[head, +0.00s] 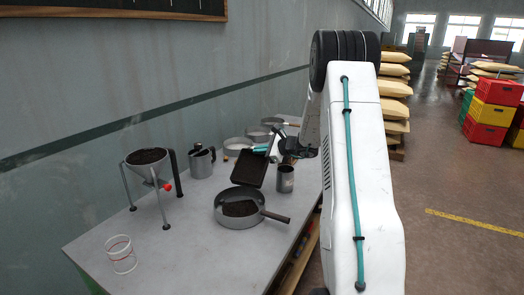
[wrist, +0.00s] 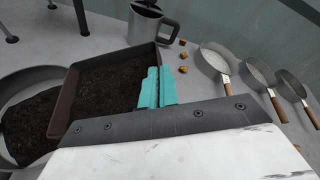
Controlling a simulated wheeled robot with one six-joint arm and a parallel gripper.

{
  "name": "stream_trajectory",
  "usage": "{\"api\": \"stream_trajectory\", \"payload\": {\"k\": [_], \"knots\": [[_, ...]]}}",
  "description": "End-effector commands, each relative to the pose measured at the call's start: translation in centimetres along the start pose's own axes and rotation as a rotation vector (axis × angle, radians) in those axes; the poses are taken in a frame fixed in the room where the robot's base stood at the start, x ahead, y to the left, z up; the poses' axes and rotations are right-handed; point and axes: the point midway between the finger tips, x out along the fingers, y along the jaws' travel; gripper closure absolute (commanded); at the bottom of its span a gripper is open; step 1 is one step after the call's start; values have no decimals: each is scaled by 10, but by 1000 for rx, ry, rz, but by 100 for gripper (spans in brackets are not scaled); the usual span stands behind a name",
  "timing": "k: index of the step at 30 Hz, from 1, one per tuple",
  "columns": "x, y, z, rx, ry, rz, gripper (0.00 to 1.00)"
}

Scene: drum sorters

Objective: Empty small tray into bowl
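The small tray (wrist: 64,103) is dark brown, rectangular and filled with dark soil. In the head view the tray (head: 264,171) is behind the pan-like bowl. My gripper (wrist: 157,88) has its two teal fingers close together at the tray's right wall, seemingly pinching it; in the head view my gripper (head: 262,149) is at the tray's far right corner. The grey bowl (head: 232,222) has a handle pointing right and holds some dark soil. In the wrist view the bowl (wrist: 28,78) is at the left, partly hidden behind the tray. I cannot tell how far the tray is raised.
A grey mug (head: 285,180) stands close right of the tray. A jug (head: 201,163) and a soil-filled funnel on legs (head: 147,169) stand left. Several shallow pans (wrist: 215,61) and small brown cubes (wrist: 183,56) lie beyond. A clear cup (head: 121,254) is at the near left.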

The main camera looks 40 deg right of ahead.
Motion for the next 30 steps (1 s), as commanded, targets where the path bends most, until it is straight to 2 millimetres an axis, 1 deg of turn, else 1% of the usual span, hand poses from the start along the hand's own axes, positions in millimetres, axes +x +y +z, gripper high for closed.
{"api": "stream_trajectory", "payload": {"k": [1,11,27,30], "knots": [[-2,2,5,-15,-1,-8,100],[-12,15,29,-140,-1,-59,100],[-29,35,70,-419,-2,-175,100],[-29,45,71,-481,-1,-199,100]]}}
